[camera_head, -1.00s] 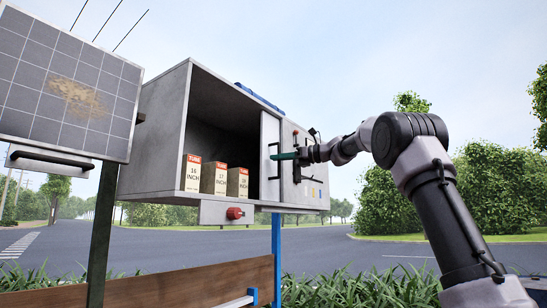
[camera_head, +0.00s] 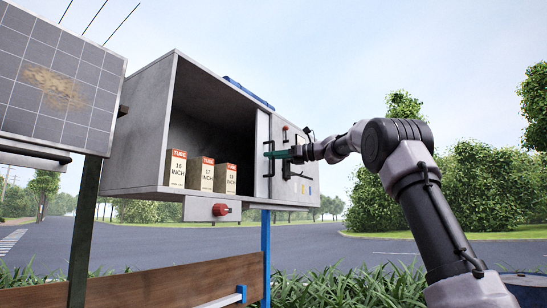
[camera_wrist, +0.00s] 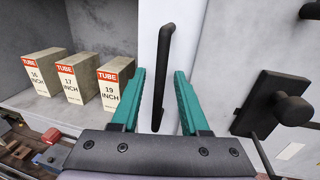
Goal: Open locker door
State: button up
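The grey locker (camera_head: 140,135) stands open at its left part, with its pale door panel (camera_head: 262,130) at the right side of the opening. A black upright bar handle (camera_wrist: 163,60) is on the door in the wrist view. My gripper (camera_wrist: 160,72) has its teal fingers apart, one on each side of the handle, with a visible gap on both sides. In the head view my gripper (camera_head: 276,154) reaches the door from the right. The depth of the fingers around the handle is hard to tell.
Three tube boxes (camera_head: 205,174) stand inside the locker. A red knob (camera_head: 221,209) is on a panel under it. A black latch (camera_wrist: 280,100) is right of the handle. A solar panel (camera_head: 50,80) stands at left, a blue barrel (camera_head: 527,287) at lower right.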

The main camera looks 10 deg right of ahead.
jog(key=shift+d, duration=0.1)
jog(key=v, duration=1)
jog(key=shift+s+d, duration=0.15)
jog(key=shift+d, duration=0.1)
jog(key=s+d+f+n+h, duration=0.2)
jog(key=s+f+n+h, duration=0.5)
jog(key=s+f, duration=1)
jog(key=s+d+f+n+g+h, duration=0.1)
jog(key=s+d+f+n+h, duration=0.2)
jog(key=s+f+n+h, duration=0.4)
jog(key=s+f+n, duration=0.5)
jog(key=s+f, duration=0.5)
jog(key=s, duration=0.3)
jog(key=shift+s+d+f, duration=0.2)
jog(key=shift+s+f, duration=0.05)
jog(key=shift+f, duration=0.15)
